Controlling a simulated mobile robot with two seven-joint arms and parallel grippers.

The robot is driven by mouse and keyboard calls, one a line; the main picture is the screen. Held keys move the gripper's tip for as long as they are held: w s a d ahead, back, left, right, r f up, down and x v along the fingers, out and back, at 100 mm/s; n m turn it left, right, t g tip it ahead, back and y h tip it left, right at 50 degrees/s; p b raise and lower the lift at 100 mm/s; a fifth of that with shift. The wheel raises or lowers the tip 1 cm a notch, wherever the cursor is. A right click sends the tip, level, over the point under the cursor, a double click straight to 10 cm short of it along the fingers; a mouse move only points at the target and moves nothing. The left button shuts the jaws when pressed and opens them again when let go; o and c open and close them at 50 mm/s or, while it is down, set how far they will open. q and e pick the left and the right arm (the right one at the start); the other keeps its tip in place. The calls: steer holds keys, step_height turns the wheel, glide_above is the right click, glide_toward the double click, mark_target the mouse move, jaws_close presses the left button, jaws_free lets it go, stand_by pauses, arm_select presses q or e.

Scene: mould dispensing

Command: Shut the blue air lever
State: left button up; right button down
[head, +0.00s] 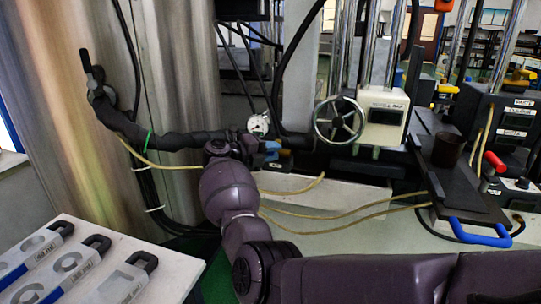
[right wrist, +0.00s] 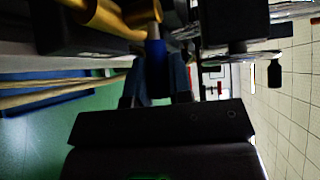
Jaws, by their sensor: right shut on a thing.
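The blue air lever (head: 271,147) shows as a small blue patch beside the pipe and gauge, just left of the handwheel. In the right wrist view a blue part, the lever (right wrist: 156,55), lies between the finger tips beside a yellow fitting. My right gripper (head: 258,153) reaches in from below at the end of the dark purple arm and is shut on the lever. Its fingers also show in the right wrist view (right wrist: 155,80). The wrist and fingers partly hide the lever, so its exact angle cannot be told. My left gripper is not in view.
Yellow hoses (head: 340,213) run across the light bench. A dark plate with a blue handle (head: 480,231) is at the right. A white table (head: 172,262) with labelled tools is lower left.

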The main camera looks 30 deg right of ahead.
steer(key=shift+r, duration=0.2)
stand_by(0.3)
steer(key=c, duration=1)
jaws_free()
steer(key=shift+f, duration=0.1)
steer(key=shift+c, duration=0.2)
steer(key=w+a+r, duration=0.1)
steer(key=a, duration=0.9)
steer(key=shift+w+a+r, duration=0.25)
steer(key=shift+a, duration=0.05)
